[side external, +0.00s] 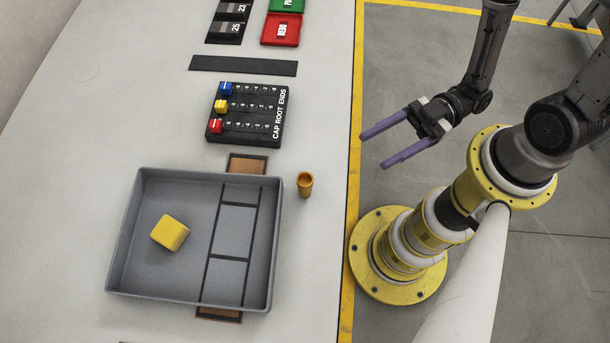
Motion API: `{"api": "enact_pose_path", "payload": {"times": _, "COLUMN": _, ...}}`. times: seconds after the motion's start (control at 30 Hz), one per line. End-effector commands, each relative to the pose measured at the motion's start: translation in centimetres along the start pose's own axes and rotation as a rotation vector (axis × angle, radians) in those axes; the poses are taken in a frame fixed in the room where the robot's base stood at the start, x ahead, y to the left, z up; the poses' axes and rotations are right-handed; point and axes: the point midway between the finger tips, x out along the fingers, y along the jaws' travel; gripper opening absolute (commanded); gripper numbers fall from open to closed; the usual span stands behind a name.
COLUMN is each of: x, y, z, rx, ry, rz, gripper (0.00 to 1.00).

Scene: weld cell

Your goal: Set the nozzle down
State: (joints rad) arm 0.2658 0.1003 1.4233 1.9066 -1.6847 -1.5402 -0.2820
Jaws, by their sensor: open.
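The nozzle (305,185) looks like a small orange-brown cup with an open top. It stands upright on the white table, just right of the grey tray. My gripper (372,150) has two purple fingers, spread apart with nothing between them. It is up and to the right of the nozzle, clear of it, near the table's right edge.
The grey tray (121,240) holds a yellow block (169,232) and marked compartments. Bare table (90,100) lies at left.

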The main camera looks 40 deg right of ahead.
Motion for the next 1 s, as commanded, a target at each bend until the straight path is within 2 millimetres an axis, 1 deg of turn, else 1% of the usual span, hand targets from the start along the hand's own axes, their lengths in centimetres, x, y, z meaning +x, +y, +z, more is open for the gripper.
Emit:
{"api": "enact_pose_path", "payload": {"times": 0.7, "x": 6.8, "y": 0.0, "z": 0.0, "rx": -0.005, "ry": -0.004, "rz": -0.006, "gripper": 0.65}}
{"api": "enact_pose_path", "payload": {"times": 0.83, "x": 7.7, "y": 0.0, "z": 0.0, "rx": -0.005, "ry": -0.004, "rz": -0.004, "gripper": 0.65}}
{"api": "enact_pose_path", "payload": {"times": 1.0, "x": 8.3, "y": 0.1, "z": 0.0, "rx": -0.004, "ry": -0.003, "rz": -0.001, "gripper": 0.65}}
